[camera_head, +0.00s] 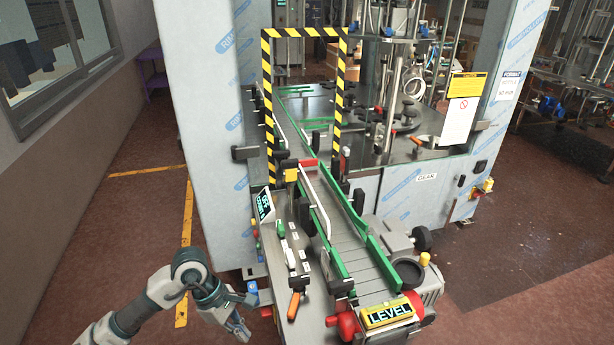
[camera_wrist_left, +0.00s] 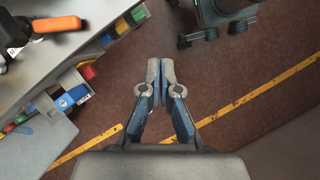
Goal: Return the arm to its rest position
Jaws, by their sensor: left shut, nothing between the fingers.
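My left arm comes in from the lower left of the head view. Its gripper (camera_head: 240,328) hangs low over the floor, just left of the conveyor's front end. In the left wrist view the gripper (camera_wrist_left: 160,68) has its two fingers together, with nothing between them. Brown floor lies below it. My right arm and right gripper are in neither view.
The conveyor (camera_head: 352,248) with green rails runs back through a yellow-black striped frame (camera_head: 304,33) into the film-wrapped machine (camera_head: 222,130). An orange-handled lever (camera_head: 294,306) stands near my gripper. It also shows in the left wrist view (camera_wrist_left: 57,24). Open floor lies to the left.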

